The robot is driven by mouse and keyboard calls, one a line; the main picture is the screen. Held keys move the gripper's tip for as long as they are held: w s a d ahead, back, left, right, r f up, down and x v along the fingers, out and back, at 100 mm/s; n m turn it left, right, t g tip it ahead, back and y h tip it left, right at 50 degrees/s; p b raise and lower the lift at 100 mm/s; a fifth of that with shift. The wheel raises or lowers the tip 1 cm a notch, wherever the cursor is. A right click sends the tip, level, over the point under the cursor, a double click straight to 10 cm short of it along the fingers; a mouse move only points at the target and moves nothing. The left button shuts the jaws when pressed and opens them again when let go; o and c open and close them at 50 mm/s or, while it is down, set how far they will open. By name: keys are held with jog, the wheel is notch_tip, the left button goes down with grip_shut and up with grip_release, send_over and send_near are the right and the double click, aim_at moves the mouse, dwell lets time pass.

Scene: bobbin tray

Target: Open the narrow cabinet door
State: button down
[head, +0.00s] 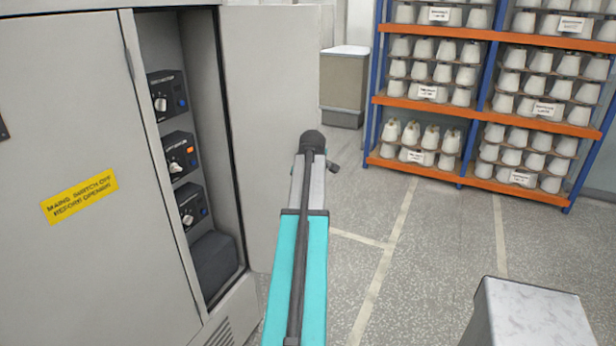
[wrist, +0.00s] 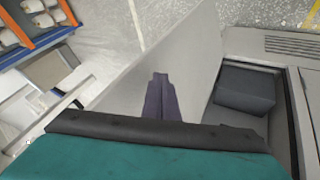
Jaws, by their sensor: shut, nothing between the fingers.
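The narrow cabinet door (head: 270,110) stands wide open, swung out to the right of the grey cabinet. Several dark control modules (head: 178,152) with knobs and a dark box (head: 214,262) show in the narrow compartment behind it. In the wrist view the door (wrist: 183,60) runs across the middle, with the dark box (wrist: 244,90) to its right. My gripper (wrist: 160,76) is shut and empty, its dark fingers in front of the door's face; I cannot tell whether they touch it. In the head view my arm hides part of the door's lower edge, and the fingers are not clear.
The wide cabinet door (head: 80,230) with a yellow label (head: 79,196) is closed on the left. An orange and blue rack (head: 470,180) of white bobbins stands at the back right. A grey block (head: 525,318) is at front right. The floor between is clear.

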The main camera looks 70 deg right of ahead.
jog(key=s+f+b+v, duration=0.1)
jog(key=s+b+v, duration=0.1)
jog(key=v, duration=0.9)
jog(key=shift+s+a, duration=0.2)
jog(key=shift+s, duration=0.1)
jog(key=shift+r, duration=0.1)
dwell(0.3)
